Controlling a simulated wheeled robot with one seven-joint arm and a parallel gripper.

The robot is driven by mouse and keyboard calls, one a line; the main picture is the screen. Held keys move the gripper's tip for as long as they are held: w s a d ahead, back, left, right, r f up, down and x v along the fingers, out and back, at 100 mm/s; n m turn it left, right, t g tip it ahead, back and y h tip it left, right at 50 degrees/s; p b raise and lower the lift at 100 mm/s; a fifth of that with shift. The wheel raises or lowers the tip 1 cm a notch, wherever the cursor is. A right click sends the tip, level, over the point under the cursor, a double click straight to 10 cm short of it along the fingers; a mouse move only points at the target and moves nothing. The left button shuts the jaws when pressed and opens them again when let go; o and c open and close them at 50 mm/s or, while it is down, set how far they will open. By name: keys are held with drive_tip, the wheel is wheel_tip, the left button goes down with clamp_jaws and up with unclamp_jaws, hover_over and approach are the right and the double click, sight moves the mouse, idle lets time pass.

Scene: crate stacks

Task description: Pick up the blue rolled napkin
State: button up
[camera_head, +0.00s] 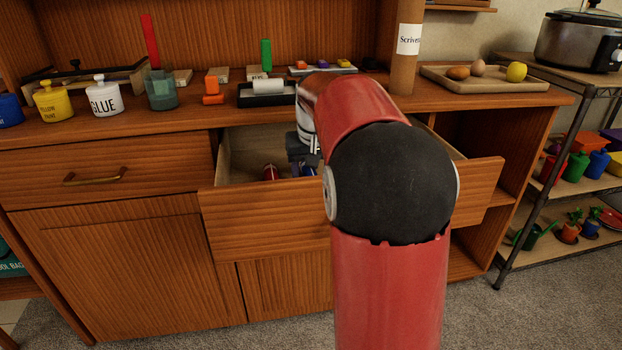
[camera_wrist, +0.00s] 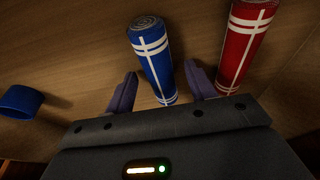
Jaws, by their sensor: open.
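The blue rolled napkin (camera_wrist: 152,58), with white stripes, lies on the wooden drawer floor in the wrist view. My gripper (camera_wrist: 160,78) is open, with one finger on each side of it. The napkin's near end is hidden behind the gripper body. I cannot tell whether the fingers touch it. In the head view my gripper (camera_head: 303,158) reaches down into the open drawer (camera_head: 265,228). A bit of blue (camera_head: 308,171) shows beside it there, and my arm covers much of the drawer.
A red rolled napkin (camera_wrist: 245,45) lies just right of the right finger; red also shows inside the drawer in the head view (camera_head: 271,172). A blue ring (camera_wrist: 20,101) lies at the left. The drawer walls enclose my gripper. The counter (camera_head: 190,122) above holds several items.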

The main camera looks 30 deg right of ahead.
drive_tip(key=c, duration=1.1)
drive_tip(key=shift+o, duration=0.2)
